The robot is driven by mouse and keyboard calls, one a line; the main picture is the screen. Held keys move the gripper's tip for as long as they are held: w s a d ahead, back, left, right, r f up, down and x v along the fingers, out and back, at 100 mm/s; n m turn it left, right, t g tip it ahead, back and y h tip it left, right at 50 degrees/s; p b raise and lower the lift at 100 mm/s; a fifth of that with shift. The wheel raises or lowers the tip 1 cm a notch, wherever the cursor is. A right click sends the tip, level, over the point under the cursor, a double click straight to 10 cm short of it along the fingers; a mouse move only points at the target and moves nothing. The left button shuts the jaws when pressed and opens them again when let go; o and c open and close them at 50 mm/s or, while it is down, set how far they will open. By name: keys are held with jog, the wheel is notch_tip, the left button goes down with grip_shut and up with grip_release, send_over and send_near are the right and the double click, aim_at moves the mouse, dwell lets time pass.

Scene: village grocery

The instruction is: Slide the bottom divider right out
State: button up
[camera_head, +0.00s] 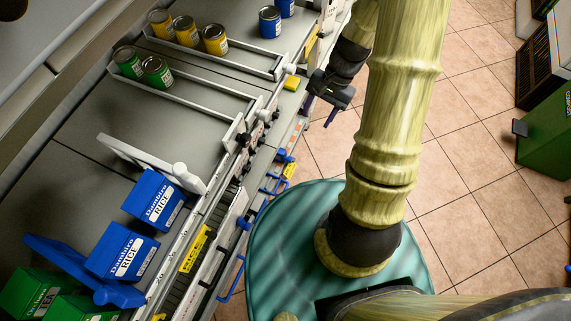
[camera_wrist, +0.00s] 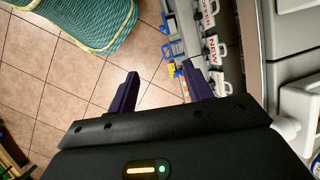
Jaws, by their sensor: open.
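Two dividers stand on the grey shelf in the head view. The white divider (camera_head: 140,158) has a rounded knob at its front end. The blue divider (camera_head: 62,258) is the lower one in the picture, between blue rice boxes (camera_head: 122,250) and green tea boxes (camera_head: 30,292). My gripper (camera_head: 320,108) is open and empty, over the floor just off the shelf's front edge, up and right of both dividers. In the wrist view its dark fingers (camera_wrist: 160,88) stand apart with floor tiles between them. I cannot clearly make out the blue divider in the wrist view.
Metal trays (camera_head: 215,98) with cans (camera_head: 187,31) sit farther up the shelf. Blue hooks (camera_head: 272,185), a yellow tag (camera_head: 193,249) and labels line the shelf front. A green bin (camera_head: 545,140) stands at far right. The tiled floor (camera_head: 460,150) between is clear.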

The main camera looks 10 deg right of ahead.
aim_at(287, 159)
jog(key=w+d+f+m+t+y+b, duration=0.2)
jog(key=f+m+b, duration=0.4)
jog(key=f+b, duration=0.5)
jog(key=w+d+f+m+t+y+b, duration=0.2)
jog(key=f+m+t+b, duration=0.4)
jog(key=f, duration=2.3)
jog(key=w+d+f+m+t+y+b, duration=0.2)
jog(key=d+f+m+t+y+b, duration=0.2)
jog(key=f+b, duration=1.2)
notch_tip(287, 159, down, 4)
jog(key=m+t+y, duration=0.1)
jog(key=m+y, duration=0.1)
jog(key=m, duration=0.1)
jog(key=shift+w+d+m, duration=0.15)
jog(key=shift+d+m, duration=0.05)
jog(key=shift+m, duration=0.1)
jog(key=shift+r+t, duration=0.1)
jog(key=shift+t, duration=0.2)
jog(key=b+x, duration=0.6)
jog(key=x, duration=1)
jog(key=shift+w+a+b, duration=0.15)
jog(key=shift+a+b, duration=0.15)
jog(key=shift+b, duration=0.05)
jog(key=shift+w+a, duration=0.2)
jog(key=shift+a, duration=0.05)
